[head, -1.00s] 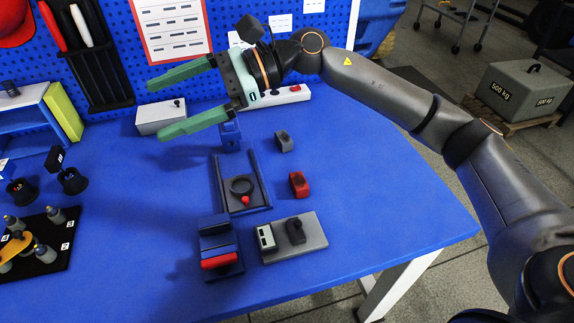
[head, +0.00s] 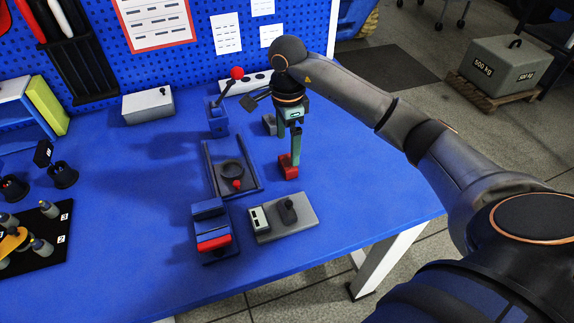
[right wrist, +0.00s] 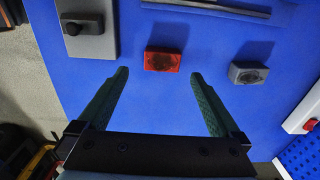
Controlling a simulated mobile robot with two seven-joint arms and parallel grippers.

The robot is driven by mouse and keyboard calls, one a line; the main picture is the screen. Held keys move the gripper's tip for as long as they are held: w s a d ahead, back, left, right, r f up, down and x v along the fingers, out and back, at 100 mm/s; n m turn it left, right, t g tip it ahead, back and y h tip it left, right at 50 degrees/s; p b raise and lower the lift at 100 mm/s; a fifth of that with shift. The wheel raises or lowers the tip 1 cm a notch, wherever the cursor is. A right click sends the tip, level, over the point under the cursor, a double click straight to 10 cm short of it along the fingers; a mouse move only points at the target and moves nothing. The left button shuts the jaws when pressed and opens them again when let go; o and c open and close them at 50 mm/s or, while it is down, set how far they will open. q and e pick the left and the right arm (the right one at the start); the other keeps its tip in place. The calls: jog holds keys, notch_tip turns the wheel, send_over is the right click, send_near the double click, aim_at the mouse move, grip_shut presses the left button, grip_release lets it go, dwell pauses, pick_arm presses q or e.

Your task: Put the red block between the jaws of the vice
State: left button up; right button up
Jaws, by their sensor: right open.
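The red block (head: 288,171) sits on the blue table, right of the railed fixture. In the right wrist view the red block (right wrist: 163,60) lies just beyond the fingertips, roughly centred between them. My right gripper (head: 295,152) points down over the block, its green fingers partly hiding it. In the right wrist view the right gripper (right wrist: 158,77) is open and empty. A blue fixture with a red front bar (head: 212,229), which looks like the vice, stands nearer the front, left of the block. Its jaw gap is hard to make out. My left gripper is out of view.
A grey block (head: 269,125) stands behind the red one. A grey plate with a black knob (head: 284,219) lies in front of it. The railed fixture (head: 232,180) and a red-ball lever (head: 217,117) stand to the left. The table's right side is clear.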

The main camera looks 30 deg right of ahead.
aim_at(288, 161)
notch_tip(288, 161, down, 8)
jog(key=shift+w+d+r, duration=0.1)
jog(key=shift+d+r, duration=0.05)
jog(key=shift+r, duration=0.05)
dwell(0.3)
jog(key=c, duration=1.5)
jog(key=shift+w+r, duration=0.1)
jog(key=shift+r, duration=0.4)
jog(key=r, duration=0.2)
jog(key=shift+s+r, duration=0.2)
jog(key=shift+r, duration=0.2)
jog(key=s+a+r, duration=0.2)
jog(key=s+r, duration=0.1)
jog(key=s, duration=0.1)
jog(key=s+a+r, duration=0.3)
jog(key=s, duration=0.1)
jog(key=s+a+r, duration=0.2)
jog(key=s+r, duration=0.1)
jog(key=s, duration=0.1)
jog(key=shift+a+r, duration=0.15)
